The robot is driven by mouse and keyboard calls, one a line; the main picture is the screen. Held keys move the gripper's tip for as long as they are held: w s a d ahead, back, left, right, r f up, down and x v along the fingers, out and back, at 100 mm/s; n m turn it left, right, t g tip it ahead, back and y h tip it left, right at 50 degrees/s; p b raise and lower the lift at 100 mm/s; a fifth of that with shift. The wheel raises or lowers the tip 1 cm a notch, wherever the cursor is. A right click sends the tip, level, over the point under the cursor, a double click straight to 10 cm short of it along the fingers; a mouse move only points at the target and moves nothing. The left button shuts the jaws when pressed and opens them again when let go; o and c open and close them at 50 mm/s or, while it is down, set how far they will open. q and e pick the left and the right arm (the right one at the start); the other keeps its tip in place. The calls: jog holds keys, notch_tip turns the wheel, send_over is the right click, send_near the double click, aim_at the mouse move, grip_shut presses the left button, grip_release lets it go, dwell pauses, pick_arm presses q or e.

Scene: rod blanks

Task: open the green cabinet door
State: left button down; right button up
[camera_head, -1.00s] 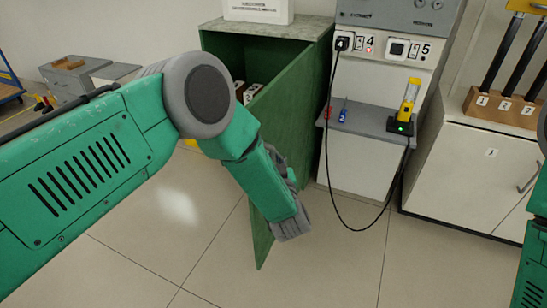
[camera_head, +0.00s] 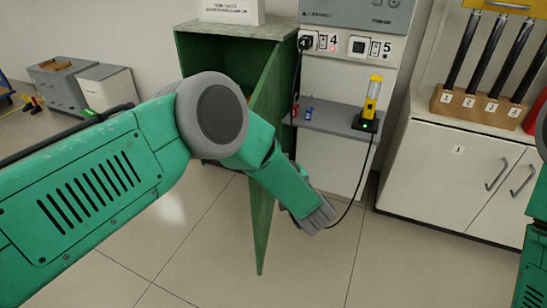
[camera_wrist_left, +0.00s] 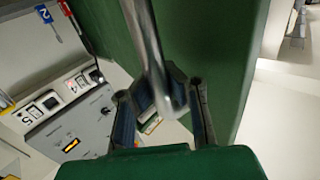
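The green cabinet (camera_head: 240,52) stands behind my left arm in the head view. Its green door (camera_head: 260,225) is swung out towards me; my arm covers much of the opening. My left gripper (camera_head: 318,217) is just right of the door, on its outer face. In the left wrist view the green door (camera_wrist_left: 215,35) fills the top, and a metal bar handle (camera_wrist_left: 150,45) runs down between the fingers of my left gripper (camera_wrist_left: 163,82). The fingers stand apart with floor and background showing between them. My right gripper is out of view.
A grey shelf (camera_head: 335,119) with a yellow lamp (camera_head: 372,98) and a hanging black cable (camera_head: 362,175) is right of the door. A white cabinet (camera_head: 425,165) stands farther right. The floor (camera_head: 200,255) in front is clear.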

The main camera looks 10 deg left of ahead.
pick_arm(q)
jog(key=shift+s+d+f, duration=0.3)
jog(key=shift+s+f, duration=0.1)
jog(key=shift+f, duration=0.05)
jog(key=c, duration=1.7)
grip_release()
jog(key=shift+s+r, duration=0.1)
jog(key=shift+o, duration=1.1)
jog(key=shift+d+r, duration=0.1)
jog(key=shift+r, duration=0.2)
jog(key=v, duration=1.2)
jog(key=shift+f, duration=0.1)
